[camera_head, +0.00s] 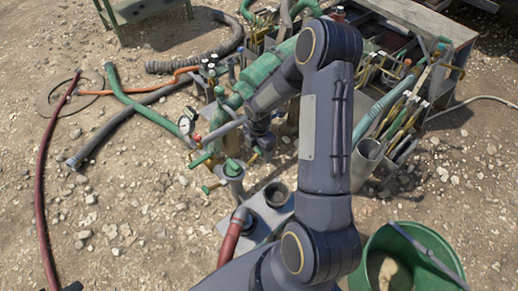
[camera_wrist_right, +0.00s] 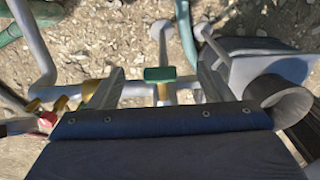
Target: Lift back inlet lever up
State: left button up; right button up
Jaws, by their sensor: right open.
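In the wrist view, a short green lever handle (camera_wrist_right: 160,75) on a pale metal valve pipe lies between the fingers of my right gripper (camera_wrist_right: 162,84). The fingers are spread on both sides of it, and I see no contact. I cannot tell for sure that this is the back inlet lever. In the head view, my right gripper (camera_head: 260,146) is small and partly hidden at the end of my arm, over the pipework. Green-handled valves (camera_head: 200,160) and a green-topped valve (camera_head: 232,168) stand left of it. My left gripper is not clearly in view.
A pressure gauge (camera_head: 185,126) and hoses lie to the left. An open grey pipe (camera_head: 366,158) and several yellow-tipped rods stand right of my arm. A green bucket (camera_head: 440,236) is at the lower right.

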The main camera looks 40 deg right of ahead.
jog(key=o, duration=0.6)
jog(key=shift+c, duration=0.2)
notch_tip(320, 180, up, 8)
jog(key=p, duration=0.6)
jog(key=shift+f, duration=0.1)
